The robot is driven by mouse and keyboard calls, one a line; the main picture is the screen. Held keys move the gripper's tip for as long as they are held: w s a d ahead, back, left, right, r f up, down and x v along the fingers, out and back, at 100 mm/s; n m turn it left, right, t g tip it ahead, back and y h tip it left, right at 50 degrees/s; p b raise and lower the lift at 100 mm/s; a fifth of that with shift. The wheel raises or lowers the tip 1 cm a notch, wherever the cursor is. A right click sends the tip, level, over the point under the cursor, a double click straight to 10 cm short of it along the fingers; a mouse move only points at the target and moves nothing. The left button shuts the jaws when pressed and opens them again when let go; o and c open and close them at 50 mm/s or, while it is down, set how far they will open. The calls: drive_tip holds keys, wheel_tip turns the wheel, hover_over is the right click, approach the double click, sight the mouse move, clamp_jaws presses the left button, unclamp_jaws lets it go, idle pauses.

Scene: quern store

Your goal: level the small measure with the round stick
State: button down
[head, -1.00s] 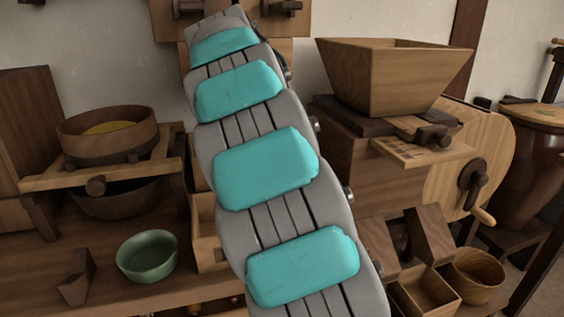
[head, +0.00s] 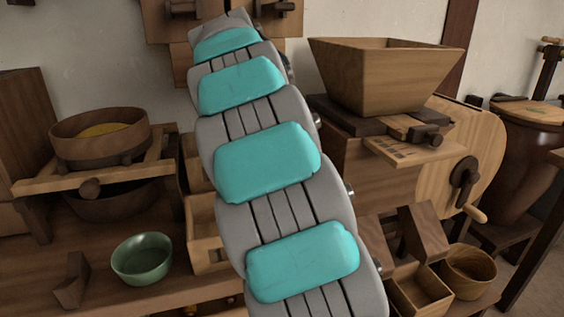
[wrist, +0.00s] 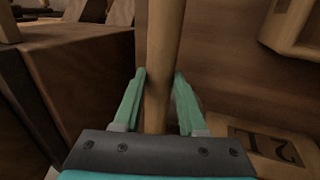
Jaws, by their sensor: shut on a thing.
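My gripper (wrist: 157,95) shows in the wrist view, its two green fingers closed around a pale round wooden stick (wrist: 162,45). The stick runs upward out of the picture. In the head view my arm fills the middle and hides the gripper and stick. A square open wooden box (head: 420,288) and a round wooden tub (head: 468,272) stand at the front right; I cannot tell which, if either, is the small measure. Part of a wooden box (wrist: 300,28) shows at the wrist view's top right, with a plate marked with a numeral (wrist: 275,148) below.
A green bowl (head: 142,260) sits at the front left, near a sieve (head: 100,136) on a wooden frame. A mill with a hopper (head: 385,75) and a side crank (head: 466,185) stands right of my arm. A dark jar (head: 525,160) stands far right.

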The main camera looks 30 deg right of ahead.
drive_tip(key=shift+d, duration=0.15)
drive_tip(key=shift+r, duration=0.1)
drive_tip(key=shift+p+v, duration=0.7)
drive_tip(key=shift+v, duration=0.5)
drive_tip(key=v, duration=0.3)
drive_tip(key=shift+r, duration=0.4)
